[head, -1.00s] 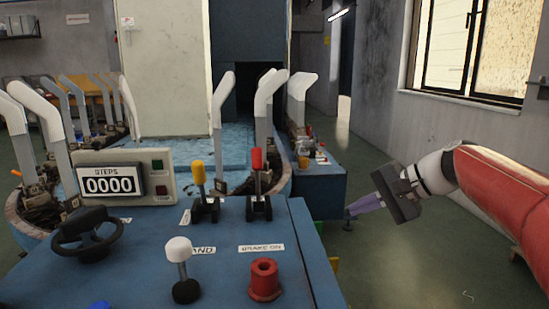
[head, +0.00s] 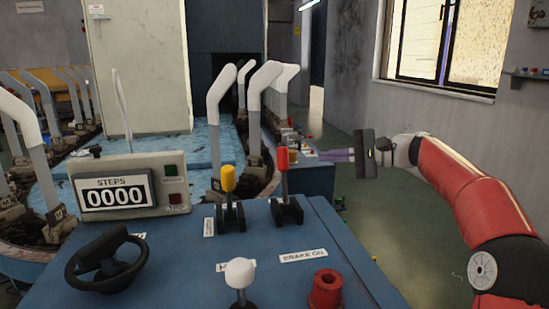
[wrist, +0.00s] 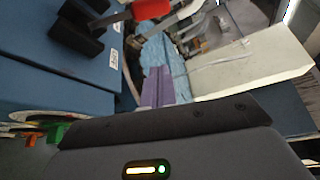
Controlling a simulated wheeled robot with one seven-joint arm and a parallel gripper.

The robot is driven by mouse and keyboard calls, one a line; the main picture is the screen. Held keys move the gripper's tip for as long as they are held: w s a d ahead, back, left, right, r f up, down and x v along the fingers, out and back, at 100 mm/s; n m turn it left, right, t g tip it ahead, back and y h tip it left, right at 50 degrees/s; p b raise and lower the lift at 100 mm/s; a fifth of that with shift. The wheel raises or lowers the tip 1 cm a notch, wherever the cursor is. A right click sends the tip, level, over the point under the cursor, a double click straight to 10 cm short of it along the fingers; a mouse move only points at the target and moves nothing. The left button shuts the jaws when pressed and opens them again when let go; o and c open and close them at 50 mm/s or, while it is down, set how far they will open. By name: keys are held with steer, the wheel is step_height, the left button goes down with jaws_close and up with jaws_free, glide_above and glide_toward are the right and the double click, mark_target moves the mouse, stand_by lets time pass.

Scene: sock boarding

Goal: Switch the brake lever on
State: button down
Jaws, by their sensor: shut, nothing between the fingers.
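A lever with a red knob (head: 283,160) stands nearly upright in a black base on the blue console, behind a white "BRAKE ON" label (head: 303,256). The red knob also shows at the top of the wrist view (wrist: 150,9). My gripper (head: 323,155), with purple fingers, is to the right of the red knob in the head view, at about its height. Its fingers are shut and empty, pointing left, with a visible gap between them and the knob. In the wrist view the purple fingers (wrist: 157,88) lie together below the knob.
A yellow-knobbed lever (head: 229,185) stands just left of the red one. A white-knobbed lever (head: 240,273), a red cylinder (head: 326,290), a black handwheel (head: 104,264) and a "0000" step counter (head: 115,193) share the console. Grey sock forms (head: 217,100) stand behind. Floor at right is open.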

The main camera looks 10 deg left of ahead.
mark_target(284, 179)
steer(key=shift+d, duration=0.1)
steer(key=s+a+b, duration=0.3)
steer(key=a+b, duration=0.2)
steer(key=a, duration=0.3)
steer(key=shift+s+a+f+b, duration=0.15)
steer(key=shift+s+a+b, duration=0.15)
steer(key=shift+a+b, duration=0.1)
stand_by(0.5)
